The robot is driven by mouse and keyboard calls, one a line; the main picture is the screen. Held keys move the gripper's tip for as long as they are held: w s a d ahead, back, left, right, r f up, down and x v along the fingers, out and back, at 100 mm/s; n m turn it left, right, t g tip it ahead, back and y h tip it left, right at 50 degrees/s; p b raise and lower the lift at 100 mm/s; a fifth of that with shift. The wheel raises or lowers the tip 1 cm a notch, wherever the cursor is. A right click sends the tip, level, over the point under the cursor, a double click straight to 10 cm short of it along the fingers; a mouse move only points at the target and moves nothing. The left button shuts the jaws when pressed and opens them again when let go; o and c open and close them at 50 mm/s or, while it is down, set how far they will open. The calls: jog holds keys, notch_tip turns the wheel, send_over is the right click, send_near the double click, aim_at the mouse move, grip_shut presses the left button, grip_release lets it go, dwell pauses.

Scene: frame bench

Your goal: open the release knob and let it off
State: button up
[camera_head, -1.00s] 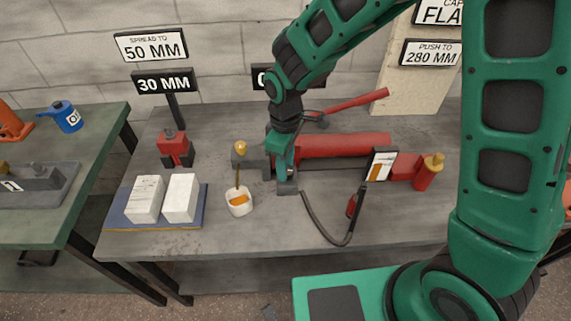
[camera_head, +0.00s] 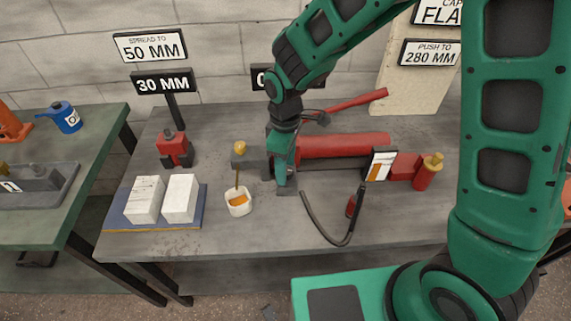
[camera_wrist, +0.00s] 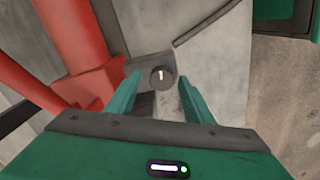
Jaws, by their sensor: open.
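The release knob (camera_wrist: 161,77) is a small dark round knob with a pale mark on its top. In the wrist view it sits on a grey block (camera_wrist: 150,63) beside the red pump body (camera_wrist: 82,62). My gripper (camera_wrist: 161,82) is open, with its two green fingers on either side of the knob and apart from it in the picture. I cannot tell how far above the knob the fingertips are. In the head view my gripper (camera_head: 283,183) points down at the left end of the red pump cylinder (camera_head: 345,145), and the knob is hidden behind it.
A black hose (camera_head: 335,237) loops in front of the pump, near a gauge card (camera_head: 381,164). A white cup (camera_head: 239,203) and two white blocks (camera_head: 181,198) stand to the left. A red pump handle (camera_head: 355,103) lies behind. The bench front (camera_head: 270,232) is mostly clear.

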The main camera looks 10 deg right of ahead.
jog(key=shift+r, duration=0.1)
notch_tip(320, 180, up, 11)
jog(key=shift+f, duration=0.2)
dwell(0.5)
jog(key=s+d+r+m, duration=0.2)
jog(key=d+m, duration=0.2)
jog(key=d, duration=0.6)
jog(key=s+d+r+m, duration=0.1)
jog(key=d+r+m, duration=0.25)
jog(key=d, duration=0.65)
jog(key=s+d+m, duration=1.2)
jog(key=s+d, duration=0.3)
jog(key=s, duration=0.3)
jog(key=shift+s+d+f, duration=0.15)
jog(key=shift+d+f, duration=0.1)
jog(key=shift+d, duration=0.05)
